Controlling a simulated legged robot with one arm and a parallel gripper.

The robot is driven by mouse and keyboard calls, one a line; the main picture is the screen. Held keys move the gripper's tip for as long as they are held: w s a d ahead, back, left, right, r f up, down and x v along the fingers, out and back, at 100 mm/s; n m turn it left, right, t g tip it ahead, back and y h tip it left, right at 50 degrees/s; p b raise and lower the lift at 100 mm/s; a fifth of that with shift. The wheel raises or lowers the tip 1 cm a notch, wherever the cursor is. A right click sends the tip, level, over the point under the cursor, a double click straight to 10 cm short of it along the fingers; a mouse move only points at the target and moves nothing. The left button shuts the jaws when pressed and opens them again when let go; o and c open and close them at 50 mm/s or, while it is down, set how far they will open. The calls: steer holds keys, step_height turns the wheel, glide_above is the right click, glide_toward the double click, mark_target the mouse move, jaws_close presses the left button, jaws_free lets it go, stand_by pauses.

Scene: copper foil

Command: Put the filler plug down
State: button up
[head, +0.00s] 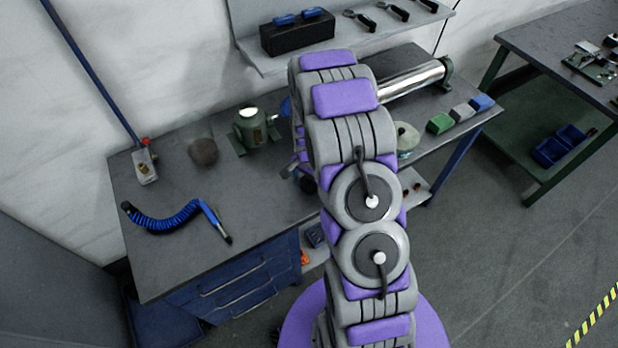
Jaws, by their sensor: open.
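My arm rises through the middle of the head view and hides much of the bench behind it. Only a small part of my gripper (292,170) shows at the left edge of the arm, low over the bench top; its fingertips are hard to make out. I cannot make out a filler plug; it may be hidden behind the arm or too small to tell. A green bottle jack (250,132) with a pale top stands upright on the bench (165,195), left of the arm and apart from the visible part of my gripper.
A dark round lump (203,152) lies left of the jack. A blue coiled hose (165,222) with a nozzle lies at the front left. Green, grey and blue blocks (461,112) line the right end. A shelf (270,66) hangs behind. The bench's left middle is clear.

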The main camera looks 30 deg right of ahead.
steer(key=shift+d+r, duration=0.1)
steer(key=shift+r, duration=0.5)
steer(key=s+a+r+n+p, duration=0.1)
steer(key=s+a+r+n, duration=0.15)
steer(key=r, duration=0.65)
steer(key=s+a+r+n, duration=0.1)
steer(key=s+a+r, duration=0.15)
steer(key=r, duration=0.75)
steer(key=s+a+r+n, duration=0.3)
steer(key=s+r, duration=0.1)
steer(key=s, duration=0.5)
steer(key=s+a+r+n+g, duration=0.1)
steer(key=s+a+r+n, duration=0.2)
steer(key=s, duration=0.6)
steer(key=s+a+r+n, duration=0.3)
steer(key=s+r, duration=0.1)
steer(key=s, duration=0.5)
steer(key=shift+s+r+g, duration=0.15)
steer(key=shift+r+g, duration=0.25)
steer(key=shift+n, duration=0.25)
step_height(320, 180, down, 3)
steer(key=b, duration=0.2)
steer(key=shift+a+f+b, duration=0.1)
steer(key=shift+b, duration=0.25)
